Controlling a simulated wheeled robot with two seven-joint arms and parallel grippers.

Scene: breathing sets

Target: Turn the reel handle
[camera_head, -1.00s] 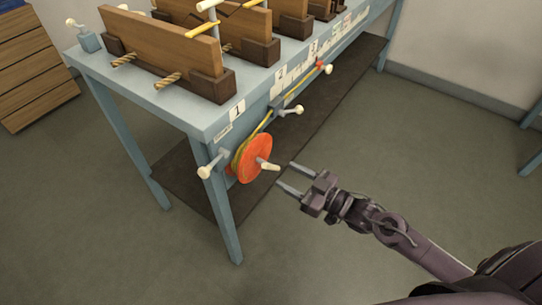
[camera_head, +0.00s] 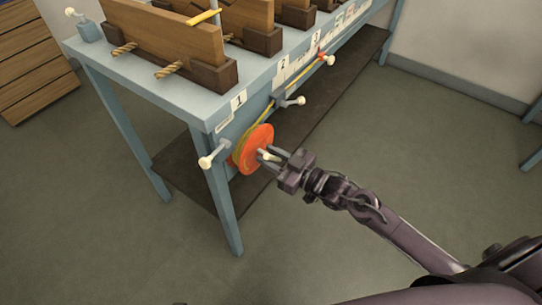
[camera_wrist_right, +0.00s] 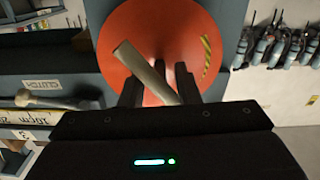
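The orange reel (camera_head: 257,148) is mounted on the front of the blue bench near its left leg, with yellow cord running from it along the bench. Its pale handle (camera_head: 265,155) sticks out toward my right gripper (camera_head: 272,156). The gripper's two fingers are apart and reach up to the handle. In the right wrist view, the handle (camera_wrist_right: 146,68) slants across the orange reel disc (camera_wrist_right: 190,25), with the dark fingertips (camera_wrist_right: 158,80) on either side of it. A gap shows, so the fingers do not look closed on it. My left gripper is out of view.
White-knobbed levers (camera_head: 206,162) stick out from the bench front on both sides of the reel. Wooden boards (camera_head: 165,38) stand on the bench top (camera_head: 90,55). A dark lower shelf (camera_head: 180,165) lies under the bench. The floor at the front is clear.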

